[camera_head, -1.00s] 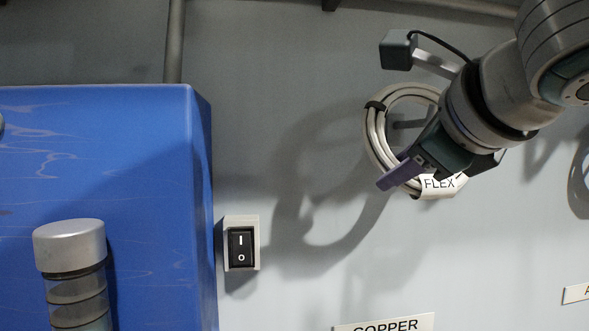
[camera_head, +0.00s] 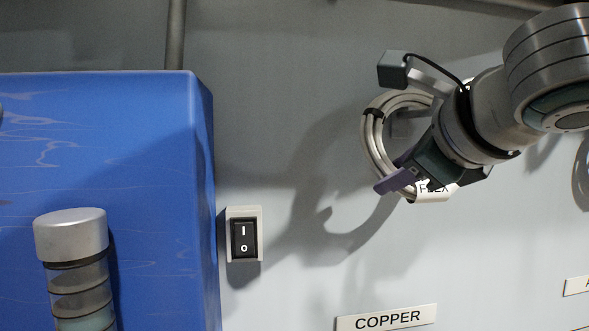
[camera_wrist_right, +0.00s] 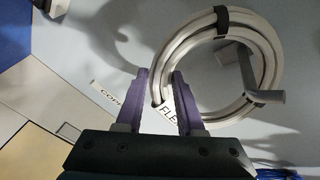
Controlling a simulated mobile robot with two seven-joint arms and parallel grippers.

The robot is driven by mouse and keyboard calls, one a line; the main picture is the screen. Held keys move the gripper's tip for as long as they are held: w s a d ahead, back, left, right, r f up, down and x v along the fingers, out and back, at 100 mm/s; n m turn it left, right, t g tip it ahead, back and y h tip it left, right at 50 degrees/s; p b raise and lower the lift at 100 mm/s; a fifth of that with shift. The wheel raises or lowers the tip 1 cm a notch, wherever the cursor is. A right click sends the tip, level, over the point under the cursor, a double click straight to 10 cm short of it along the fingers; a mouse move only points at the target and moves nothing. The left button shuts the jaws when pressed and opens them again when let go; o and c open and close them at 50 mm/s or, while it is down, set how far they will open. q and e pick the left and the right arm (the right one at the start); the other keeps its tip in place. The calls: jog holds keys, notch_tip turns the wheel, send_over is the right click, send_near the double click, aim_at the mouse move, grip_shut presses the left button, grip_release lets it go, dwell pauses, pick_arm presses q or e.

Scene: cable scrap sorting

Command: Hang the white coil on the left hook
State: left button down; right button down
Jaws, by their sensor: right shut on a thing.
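The white coil (camera_head: 374,147), a ring of pale cable with black ties and a FLEX tag (camera_head: 436,189), is in front of the grey wall. My right gripper (camera_head: 398,181) is shut on its lower part, near the tag; the purple fingers also show in the right wrist view (camera_wrist_right: 163,95). A grey hook (camera_head: 405,124) shows inside the ring's opening. In the right wrist view the hook (camera_wrist_right: 268,96) passes through the opening, and its end overlaps the front of the coil (camera_wrist_right: 268,55). Whether the coil's weight rests on it I cannot tell. My left gripper is out of view.
A COPPER label (camera_head: 386,319) is on the wall below the coil. A black switch (camera_head: 244,236) is on the wall left of it. A blue cabinet (camera_head: 150,150) and a grey-capped clear cylinder (camera_head: 71,236) fill the left. Another dark ring (camera_head: 582,175) shows at the right edge.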

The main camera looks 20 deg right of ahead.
jog(key=shift+f, duration=0.25)
jog(key=c, duration=0.9)
grip_release()
jog(key=o, duration=0.5)
jog(key=shift+c, duration=0.2)
jog(key=shift+r, duration=0.1)
